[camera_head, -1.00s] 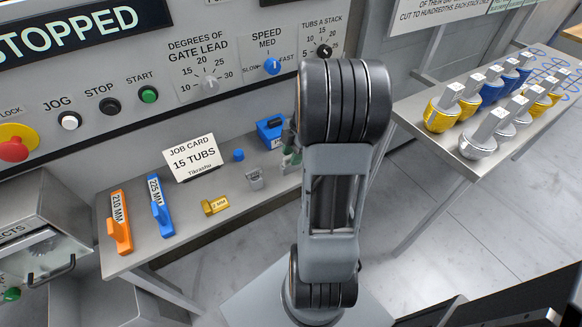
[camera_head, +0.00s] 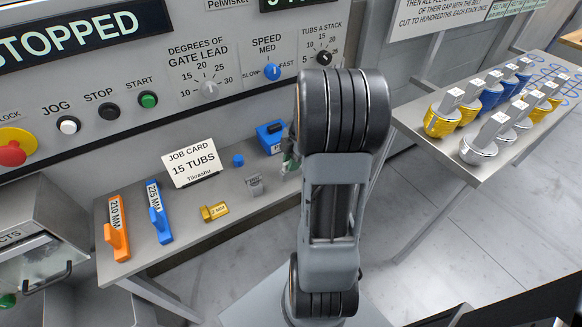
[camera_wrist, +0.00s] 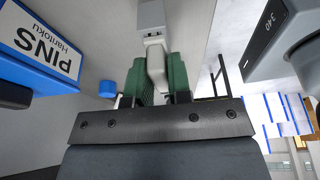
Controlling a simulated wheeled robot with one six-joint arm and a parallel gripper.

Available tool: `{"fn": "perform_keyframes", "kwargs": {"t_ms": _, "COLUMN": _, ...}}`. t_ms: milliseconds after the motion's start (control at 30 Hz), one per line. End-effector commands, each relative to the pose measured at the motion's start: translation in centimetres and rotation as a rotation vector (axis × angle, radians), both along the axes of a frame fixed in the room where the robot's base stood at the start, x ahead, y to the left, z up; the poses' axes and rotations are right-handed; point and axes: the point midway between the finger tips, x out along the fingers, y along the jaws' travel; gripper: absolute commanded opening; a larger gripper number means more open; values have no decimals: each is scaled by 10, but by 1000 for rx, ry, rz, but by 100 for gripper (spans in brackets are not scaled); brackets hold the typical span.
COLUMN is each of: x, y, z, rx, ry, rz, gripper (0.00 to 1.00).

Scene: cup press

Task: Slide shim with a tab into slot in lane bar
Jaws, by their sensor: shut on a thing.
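My gripper shows in the wrist view (camera_wrist: 156,80), its two green fingers shut on a light grey piece (camera_wrist: 155,52) with a flat block-like end. I cannot tell for sure that this is the shim. In the head view, my gripper is mostly hidden behind my arm, with a bit of green at the shelf's right end. A grey tabbed piece (camera_head: 255,184) and a yellow 2 MM piece (camera_head: 215,211) lie on the shelf, apart from my gripper. I cannot make out the lane bar or its slot for certain.
A blue PINS box (camera_head: 271,136), a blue knob (camera_head: 238,160), a job card (camera_head: 193,163) and orange (camera_head: 116,243) and blue (camera_head: 161,226) gauge bars stand on the shelf (camera_head: 190,240). A dark grey part marked 340 (camera_wrist: 283,38) is close at right. Several labelled tools stand on the right table.

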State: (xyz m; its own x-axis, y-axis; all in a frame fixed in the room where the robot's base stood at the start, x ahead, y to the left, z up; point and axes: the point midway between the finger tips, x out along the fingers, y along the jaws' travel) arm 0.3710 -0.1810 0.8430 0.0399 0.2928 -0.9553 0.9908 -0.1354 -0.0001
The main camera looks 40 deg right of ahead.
Motion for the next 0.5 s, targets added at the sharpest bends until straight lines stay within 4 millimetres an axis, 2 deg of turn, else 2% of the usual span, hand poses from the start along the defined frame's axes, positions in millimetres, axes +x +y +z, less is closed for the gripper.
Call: {"fn": "perform_keyframes", "kwargs": {"t_ms": 500, "x": 0, "y": 0, "z": 4, "rx": 0, "ry": 0, "rz": 0, "gripper": 0}}
